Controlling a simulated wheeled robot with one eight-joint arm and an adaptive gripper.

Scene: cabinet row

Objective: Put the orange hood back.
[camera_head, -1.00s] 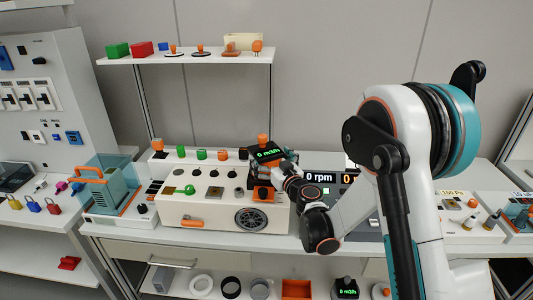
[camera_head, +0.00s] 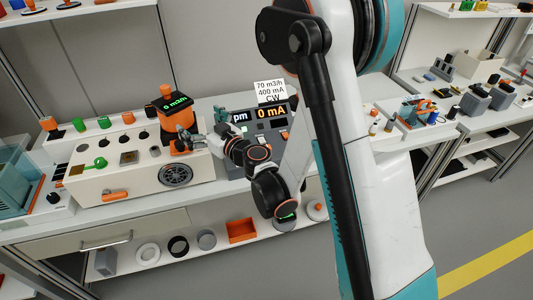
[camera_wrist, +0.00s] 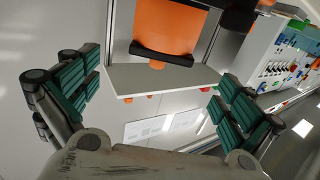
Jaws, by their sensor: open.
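An orange body (camera_head: 178,140) stands at the right end of the cream panel box, under a black head with a green "0 m3/h" display (camera_head: 172,104). An orange cap (camera_head: 166,90) tops that head. I cannot tell which of these orange parts is the hood. My gripper (camera_head: 208,138) is just right of the orange body, partly hidden by my own wrist. In the wrist view an orange piece with a black band (camera_wrist: 168,24) is at the top edge, beyond my gripper (camera_wrist: 155,72). The teal-padded fingers are spread wide, with nothing held between them.
The cream panel box (camera_head: 120,183) carries several knobs. A grey console with displays (camera_head: 258,115) stands right of it. The lower shelf holds rings and an orange tray (camera_head: 242,231). A clear teal box (camera_head: 14,170) is at the left edge. A shelf (camera_wrist: 165,82) appears upside down in the wrist view.

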